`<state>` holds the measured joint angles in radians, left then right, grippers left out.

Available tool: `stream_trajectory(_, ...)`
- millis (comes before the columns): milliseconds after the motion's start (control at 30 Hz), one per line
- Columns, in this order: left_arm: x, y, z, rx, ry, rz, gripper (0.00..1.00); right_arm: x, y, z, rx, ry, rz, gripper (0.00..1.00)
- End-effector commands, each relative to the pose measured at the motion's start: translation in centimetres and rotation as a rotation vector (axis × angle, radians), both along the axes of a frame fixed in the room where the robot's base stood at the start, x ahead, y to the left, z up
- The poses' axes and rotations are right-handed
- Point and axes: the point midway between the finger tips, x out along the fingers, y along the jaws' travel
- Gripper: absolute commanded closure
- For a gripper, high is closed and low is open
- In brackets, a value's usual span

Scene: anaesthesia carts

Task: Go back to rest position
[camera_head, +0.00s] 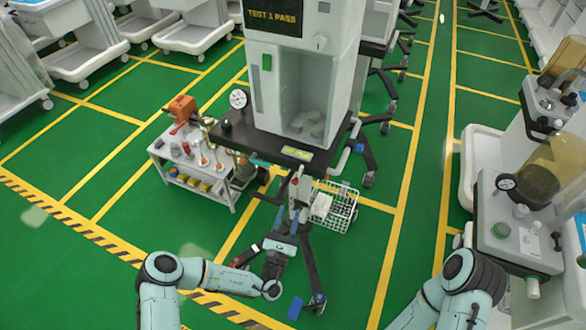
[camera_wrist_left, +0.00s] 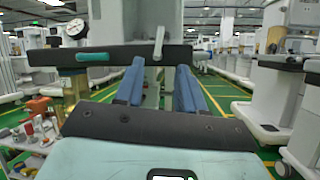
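My left arm reaches in from the lower left of the head view, and its gripper (camera_head: 298,192) is at the front edge of the dark shelf on the anaesthesia cart (camera_head: 340,75). In the left wrist view the two blue fingers of the left gripper (camera_wrist_left: 158,85) stand apart, with nothing held between them. The dark shelf edge (camera_wrist_left: 215,54) with a teal handle (camera_wrist_left: 92,57) and a small metal lever (camera_wrist_left: 159,42) lies just beyond the fingertips. My right arm shows only in part at the lower right of the head view; its gripper is outside the frames.
A small tool trolley (camera_head: 215,187) with an orange device (camera_head: 182,108) stands left of the cart. A wire basket (camera_head: 336,208) hangs near the gripper. Cart legs spread below it. More machines (camera_head: 520,225) line the right. Green floor (camera_head: 355,285) is open at front centre.

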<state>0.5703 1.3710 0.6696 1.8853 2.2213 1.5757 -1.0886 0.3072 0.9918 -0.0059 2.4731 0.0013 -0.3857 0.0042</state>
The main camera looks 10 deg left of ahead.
Motion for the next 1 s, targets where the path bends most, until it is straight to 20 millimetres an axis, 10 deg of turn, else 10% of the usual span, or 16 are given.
stream_trajectory(233, -0.5, -1.1, 0.2, 0.009, -0.006, -0.055, 0.61, 0.0, 0.0, 0.1, 0.0, 0.0, 0.0, 0.57)
stream_trajectory(367, -3.4, -5.7, 0.2, 0.059, -0.013, -0.308, 0.61, 0.1, 0.0, 0.3, 0.0, -0.001, 0.0, 0.57)
stream_trajectory(633, -20.0, -14.7, -4.7, 0.396, 0.081, -1.134, 0.61, 0.5, 0.0, 1.2, 0.0, -0.006, 0.0, 0.57)
stream_trajectory(833, -32.6, -10.8, -12.1, 0.868, 0.217, -1.59, 0.61, 0.8, 0.0, 1.9, 0.0, -0.01, 0.0, 0.57)
stream_trajectory(1000, -37.1, -2.3, -17.5, 1.392, 0.29, -1.729, 0.61, 1.2, 0.0, 2.6, 0.0, -0.013, 0.0, 0.57)
